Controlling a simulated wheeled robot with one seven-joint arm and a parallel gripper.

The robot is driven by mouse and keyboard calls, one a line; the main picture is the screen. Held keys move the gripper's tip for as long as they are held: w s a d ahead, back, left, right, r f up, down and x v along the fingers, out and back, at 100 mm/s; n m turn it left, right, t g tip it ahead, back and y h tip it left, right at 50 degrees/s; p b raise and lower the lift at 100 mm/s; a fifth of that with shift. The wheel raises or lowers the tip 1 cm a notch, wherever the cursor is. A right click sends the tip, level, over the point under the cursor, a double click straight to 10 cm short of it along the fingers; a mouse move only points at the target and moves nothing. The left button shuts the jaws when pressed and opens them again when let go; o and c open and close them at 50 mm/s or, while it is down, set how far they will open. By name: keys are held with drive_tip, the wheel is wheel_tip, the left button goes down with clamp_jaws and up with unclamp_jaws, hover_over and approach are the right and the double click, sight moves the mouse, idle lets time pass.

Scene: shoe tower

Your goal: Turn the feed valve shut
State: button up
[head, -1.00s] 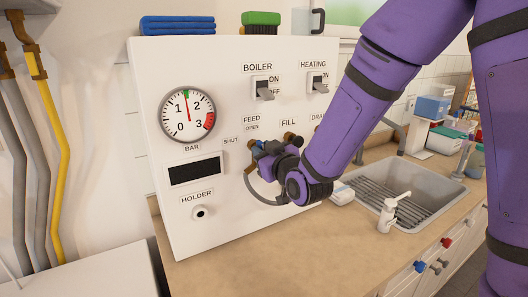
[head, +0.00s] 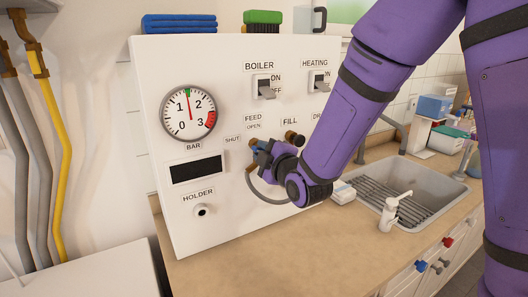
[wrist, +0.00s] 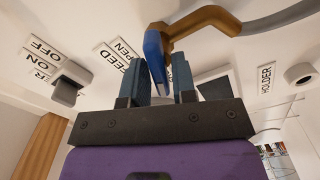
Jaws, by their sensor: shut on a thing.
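The feed valve has a brass body (wrist: 205,22) and a blue lever (wrist: 154,45), seen near the top of the wrist view. In the head view its brass (head: 253,143) shows just left of my gripper (head: 259,150), below the FEED label (head: 253,118). The OPEN label is above it and the SHUT label (head: 232,140) is to its upper left. My gripper (wrist: 168,78) is shut on the blue lever, which runs down between the two fingers. The gripper hides most of the valve in the head view, so the lever's exact angle is hard to tell.
The FILL valve (head: 294,138) is close to the right of my gripper. A grey hose (head: 262,192) curves below it. The pressure gauge (head: 188,113) reads between 1 and 2. Boiler (head: 265,90) and heating (head: 319,83) switches are above. The counter (head: 235,250) in front is clear.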

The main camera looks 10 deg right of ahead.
drive_tip(key=shift+s+f+n, duration=0.1)
drive_tip(key=shift+f+n, duration=0.05)
drive_tip(key=shift+n, duration=2.05)
drive_tip(key=o, duration=0.7)
